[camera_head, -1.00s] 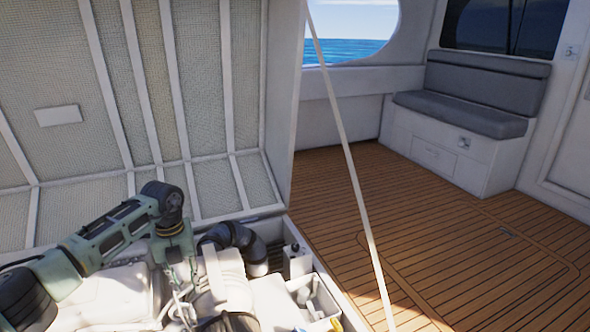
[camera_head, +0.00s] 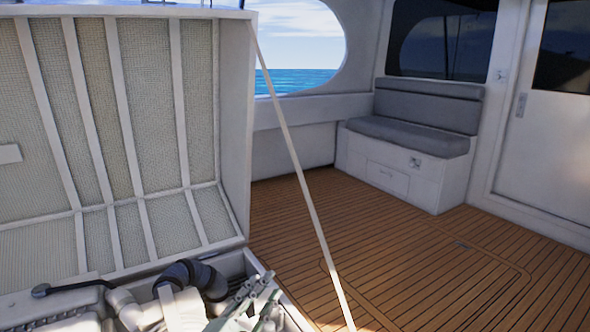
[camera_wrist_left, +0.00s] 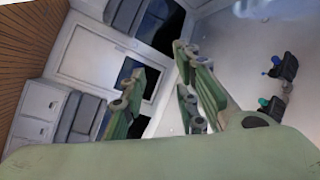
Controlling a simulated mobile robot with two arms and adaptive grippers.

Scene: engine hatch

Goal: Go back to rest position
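My left gripper (camera_head: 254,296) shows as pale green fingers at the bottom of the head view, over the right edge of the engine bay. In the left wrist view its two green fingers (camera_wrist_left: 160,75) stand apart with nothing between them, so it is open and empty. Most of the left arm is below the head view's edge. My right gripper is in neither view.
The raised hatch (camera_head: 150,130) fills the left, with a pale diagonal strut (camera_head: 295,160) at its right. Engine hoses (camera_head: 190,272) lie below it. A grey-cushioned bench (camera_head: 410,130) stands behind a clear wooden deck (camera_head: 400,245).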

